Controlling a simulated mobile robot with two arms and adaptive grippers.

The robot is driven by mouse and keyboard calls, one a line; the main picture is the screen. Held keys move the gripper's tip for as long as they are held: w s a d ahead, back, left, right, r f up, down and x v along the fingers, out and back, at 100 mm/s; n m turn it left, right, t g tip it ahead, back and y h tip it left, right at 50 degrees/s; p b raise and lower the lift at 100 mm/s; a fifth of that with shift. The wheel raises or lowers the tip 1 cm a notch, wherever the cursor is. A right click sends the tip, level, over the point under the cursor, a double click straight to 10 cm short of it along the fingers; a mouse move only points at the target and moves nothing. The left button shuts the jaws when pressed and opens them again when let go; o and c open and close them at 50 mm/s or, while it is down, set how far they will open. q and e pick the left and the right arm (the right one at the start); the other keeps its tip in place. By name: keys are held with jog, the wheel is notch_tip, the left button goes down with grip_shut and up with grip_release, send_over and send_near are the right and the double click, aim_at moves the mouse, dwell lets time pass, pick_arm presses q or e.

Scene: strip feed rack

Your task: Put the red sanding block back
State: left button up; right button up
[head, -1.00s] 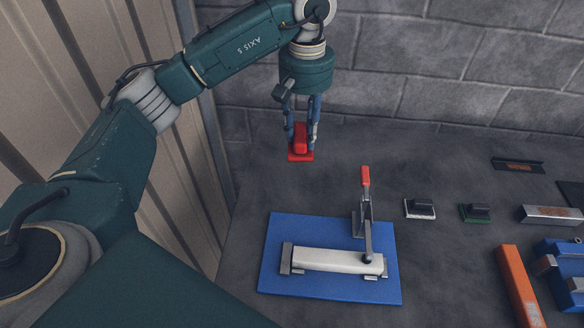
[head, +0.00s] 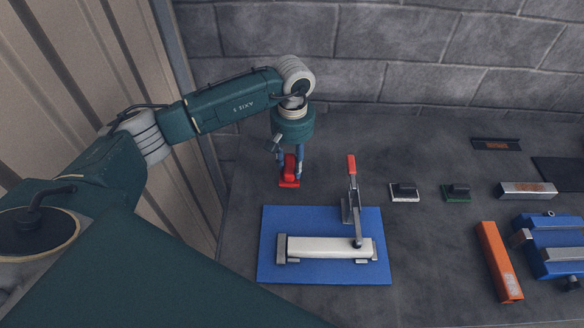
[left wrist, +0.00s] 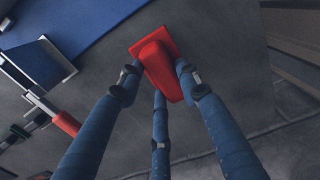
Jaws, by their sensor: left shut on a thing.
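The red sanding block (head: 288,182), a flat base with a raised grip, is in my left gripper (head: 289,165) at the back left of the bench, behind the blue mat. In the left wrist view the fingers (left wrist: 158,84) close around the grip of the red block (left wrist: 163,66), with its flat base on the far side. I cannot tell whether the base touches the bench. A white-based block (head: 404,192) and a green block (head: 457,193) with dark grips stand in a row to the right. My right gripper is not in view.
The blue mat (head: 270,265) bears a clamped pale bar (head: 325,247) and an upright toggle clamp with a red handle (head: 351,165). An orange bar (head: 499,262) and a blue vise (head: 548,240) are at the right. Bare bench lies around the red block.

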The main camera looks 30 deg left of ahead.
aim_at(292, 164)
pick_arm(q)
notch_tip(292, 164, down, 4)
jog(key=shift+r+p, duration=0.2)
jog(key=shift+p, duration=0.35)
jog(key=shift+f, duration=0.25)
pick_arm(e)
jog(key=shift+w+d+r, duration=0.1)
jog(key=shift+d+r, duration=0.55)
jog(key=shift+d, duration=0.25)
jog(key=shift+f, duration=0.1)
pick_arm(q)
jog(key=shift+f, duration=0.15)
jog(key=o, duration=1.1)
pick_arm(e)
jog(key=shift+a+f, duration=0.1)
